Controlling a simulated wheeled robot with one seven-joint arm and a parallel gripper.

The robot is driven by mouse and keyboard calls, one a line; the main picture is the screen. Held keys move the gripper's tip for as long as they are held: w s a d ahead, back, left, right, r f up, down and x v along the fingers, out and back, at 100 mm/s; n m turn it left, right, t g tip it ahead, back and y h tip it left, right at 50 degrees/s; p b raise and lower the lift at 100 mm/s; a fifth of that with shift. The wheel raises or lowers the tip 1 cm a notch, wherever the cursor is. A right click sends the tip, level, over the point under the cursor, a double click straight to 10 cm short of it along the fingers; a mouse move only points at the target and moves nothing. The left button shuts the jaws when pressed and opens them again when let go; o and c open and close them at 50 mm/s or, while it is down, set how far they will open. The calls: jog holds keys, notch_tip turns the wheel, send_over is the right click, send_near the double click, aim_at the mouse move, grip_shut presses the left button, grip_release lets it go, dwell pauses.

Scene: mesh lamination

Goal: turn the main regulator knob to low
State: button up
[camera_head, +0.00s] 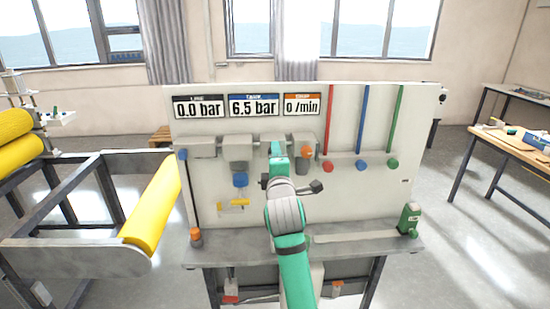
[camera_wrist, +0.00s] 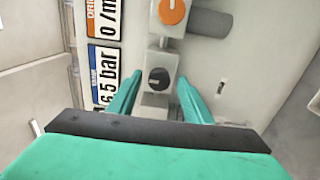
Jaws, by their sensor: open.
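A black knob (camera_wrist: 159,78) with a pale mark sits on a light grey block on the panel in the wrist view. No label shows to confirm it as the main regulator knob, and its setting cannot be read. My gripper (camera_wrist: 160,76) is open, its green fingers on either side of the knob in the picture; I cannot tell if they touch it. In the head view my gripper (camera_head: 277,152) is at the panel (camera_head: 350,215) and hides the black knob. The gauges read line 0.0 bar (camera_head: 199,110), tank 6.5 bar (camera_head: 254,106) and drip 0 /min (camera_head: 303,106).
An orange knob (camera_wrist: 173,12) is beside the black one. A blue knob (camera_head: 240,180) and yellow lever (camera_head: 234,204) are left of my arm. Red (camera_head: 328,167), blue (camera_head: 361,165) and green (camera_head: 393,164) knobs are right. A green container (camera_head: 409,219) stands on the ledge.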

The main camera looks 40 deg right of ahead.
jog(key=v, duration=0.9)
jog(key=shift+s, duration=0.35)
jog(key=shift+a, duration=0.15)
